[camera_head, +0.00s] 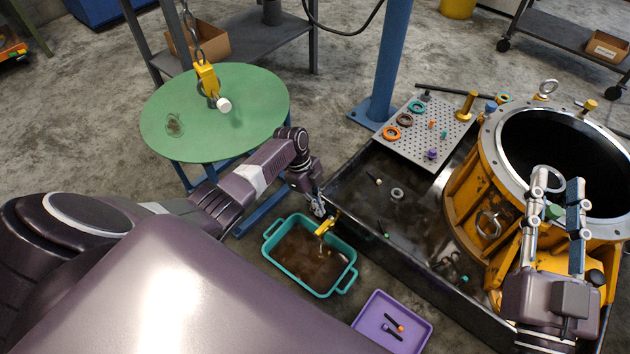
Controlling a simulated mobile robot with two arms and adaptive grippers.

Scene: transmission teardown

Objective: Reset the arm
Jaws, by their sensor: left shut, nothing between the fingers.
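My left arm reaches in from the left, and its gripper (320,212) points down over the upper rim of the teal tray (267,252). The left gripper looks shut and small. A yellow piece with a metal hook (325,227) shows just beside its tips, over the tray; I cannot tell whether they touch. My right gripper (558,184) is at the right, in front of the dark opening of the yellow housing (470,178). Its two fingers stand apart. A small green part (553,212) and a metal ring (548,172) show near the fingers; their exact contact is unclear.
A dark drip tray (375,225) and pegboard plate (400,150) with rings and small parts lie between the arms. A purple tray (420,335) holds small tools. A round green table (255,90) stands behind, under a chain hook (207,80). A blue post (392,60) rises behind.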

